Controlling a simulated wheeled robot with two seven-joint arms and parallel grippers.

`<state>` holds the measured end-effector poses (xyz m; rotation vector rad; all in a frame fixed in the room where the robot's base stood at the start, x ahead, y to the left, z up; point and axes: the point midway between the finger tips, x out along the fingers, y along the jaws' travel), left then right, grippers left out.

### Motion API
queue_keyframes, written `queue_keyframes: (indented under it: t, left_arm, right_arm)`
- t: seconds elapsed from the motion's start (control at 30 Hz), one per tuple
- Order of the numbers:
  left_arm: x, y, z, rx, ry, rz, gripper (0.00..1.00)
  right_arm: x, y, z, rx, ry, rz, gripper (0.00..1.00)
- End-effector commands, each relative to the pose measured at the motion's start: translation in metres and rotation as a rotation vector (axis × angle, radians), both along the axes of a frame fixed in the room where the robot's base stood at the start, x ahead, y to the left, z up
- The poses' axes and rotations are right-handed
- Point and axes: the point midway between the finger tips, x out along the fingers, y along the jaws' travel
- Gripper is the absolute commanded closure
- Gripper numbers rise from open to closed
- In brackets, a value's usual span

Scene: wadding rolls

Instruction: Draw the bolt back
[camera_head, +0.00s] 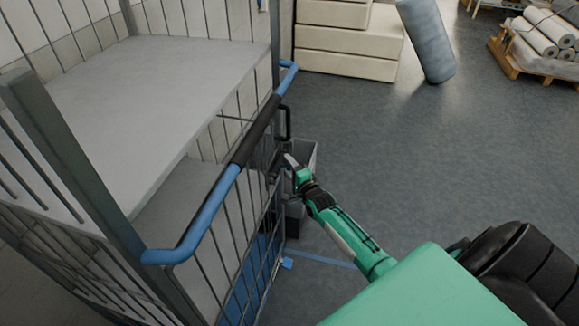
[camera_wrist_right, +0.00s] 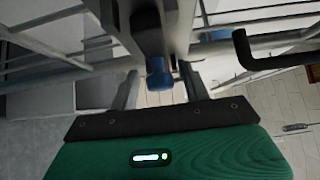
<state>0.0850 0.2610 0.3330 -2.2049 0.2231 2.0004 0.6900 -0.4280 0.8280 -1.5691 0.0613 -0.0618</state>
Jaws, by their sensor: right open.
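A wire cage trolley (camera_head: 205,215) with a blue rail and a black grip fills the left of the head view. My right gripper (camera_head: 291,165) reaches its gate side, beside the mesh. In the right wrist view its two fingers are apart. A grey metal part with a blue knob (camera_wrist_right: 158,76), which looks like the bolt, sits between or just beyond them. I cannot tell whether the fingers touch it. In the head view the bolt is hidden near the gripper. My left gripper is out of view.
A black bent handle (camera_wrist_right: 248,52) stands close to the right of the fingers in the wrist view. A grey bin (camera_head: 304,153) is behind the gripper. Cream blocks (camera_head: 345,65), a blue-grey roll (camera_head: 428,42) and a pallet of rolls (camera_head: 540,60) stand farther back. The floor between is clear.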

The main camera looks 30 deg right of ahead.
Motion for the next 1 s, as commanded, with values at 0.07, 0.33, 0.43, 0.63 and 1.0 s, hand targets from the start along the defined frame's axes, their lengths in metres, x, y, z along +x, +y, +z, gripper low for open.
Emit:
queue_keyframes:
  t: [0.07,0.33,0.43,0.63,1.0]
  left_arm:
    - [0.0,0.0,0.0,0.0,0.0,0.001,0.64]
    - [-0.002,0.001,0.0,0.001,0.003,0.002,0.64]
    - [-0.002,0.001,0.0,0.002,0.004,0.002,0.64]
    - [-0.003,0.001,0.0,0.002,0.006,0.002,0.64]
    - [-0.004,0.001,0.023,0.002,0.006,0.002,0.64]
  right_arm:
    - [0.002,0.0,0.0,-0.001,0.0,0.0,0.52]
    - [0.002,0.0,0.0,-0.001,0.0,0.0,0.58]
    - [0.002,0.0,0.0,-0.001,0.0,0.0,0.78]
    - [0.002,0.0,0.0,-0.001,0.001,0.0,1.0]
    - [-0.025,0.031,0.002,0.003,0.005,0.002,1.0]
